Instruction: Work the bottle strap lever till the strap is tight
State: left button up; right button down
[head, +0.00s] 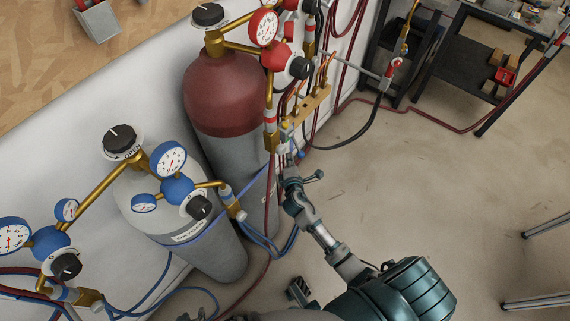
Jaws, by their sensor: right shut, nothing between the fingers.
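A grey bottle (155,205) with blue regulators stands at left. A thin blue band (205,232) crosses its front; I cannot tell whether it is the strap or a hose. A red-topped grey bottle (225,95) stands behind it. My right gripper (291,182) is shut and empty, just right of the red-topped bottle. A small dark rod with a knob (317,176) shows beside it; I cannot tell whether this is the strap lever. My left gripper (245,304) is at the bottom edge, fingers apart, largely cut off. No strap buckle can be made out clearly.
Red and blue hoses hang around the bottles, near a brass manifold (307,104). A white wall panel (60,160) runs behind the bottles. A dark shelf cart (465,65) stands at the upper right. The floor (430,180) to the right is mostly clear.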

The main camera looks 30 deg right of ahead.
pick_arm(q)
jog(key=shift+s+a+f, duration=0.1)
jog(key=shift+s+a, duration=0.25)
jog(key=shift+a, duration=0.15)
pick_arm(e)
jog(key=shift+s+d+r, duration=0.15)
jog(key=shift+s+r, duration=0.4)
jog(key=shift+s, duration=0.05)
jog(key=shift+d, duration=0.1)
